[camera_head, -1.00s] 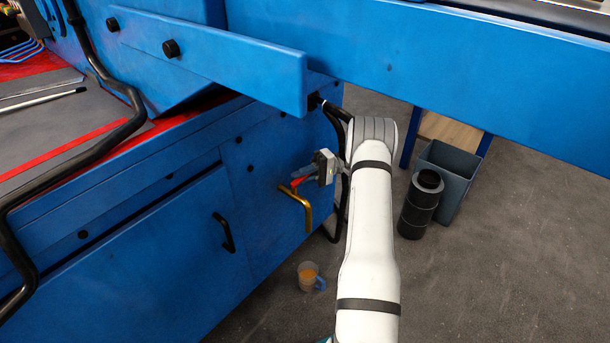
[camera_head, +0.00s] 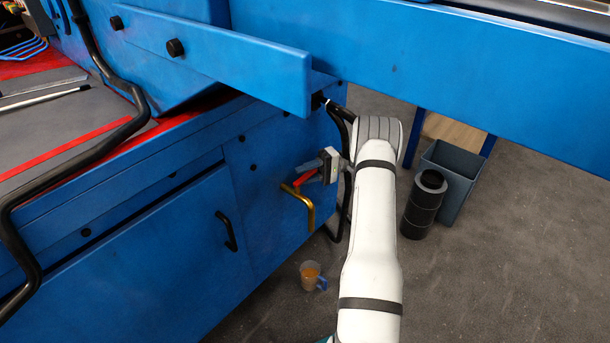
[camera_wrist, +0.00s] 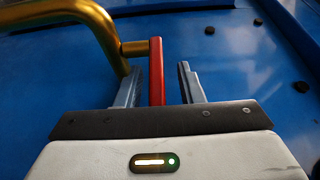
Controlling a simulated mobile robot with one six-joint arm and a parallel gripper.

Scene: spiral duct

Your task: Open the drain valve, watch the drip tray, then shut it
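The drain valve is a brass pipe (camera_head: 308,212) with a red lever (camera_head: 304,178) on the blue cabinet's end panel. In the wrist view the red lever (camera_wrist: 156,70) stands between my gripper's two grey fingers, with gaps showing beside it. My gripper (camera_head: 307,170) is open around the lever, and the brass pipe (camera_wrist: 95,15) curves past on the left. A clear jug (camera_head: 311,275) with amber liquid and a blue handle stands on the floor below the outlet. I see no flow from the pipe. No separate drip tray can be made out.
A blue cabinet (camera_head: 160,265) with a black handle (camera_head: 226,231) fills the left. A blue beam (camera_head: 420,70) crosses above my arm. A black cylinder (camera_head: 423,205) and a grey bin (camera_head: 457,180) stand on the right. The grey floor at lower right is clear.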

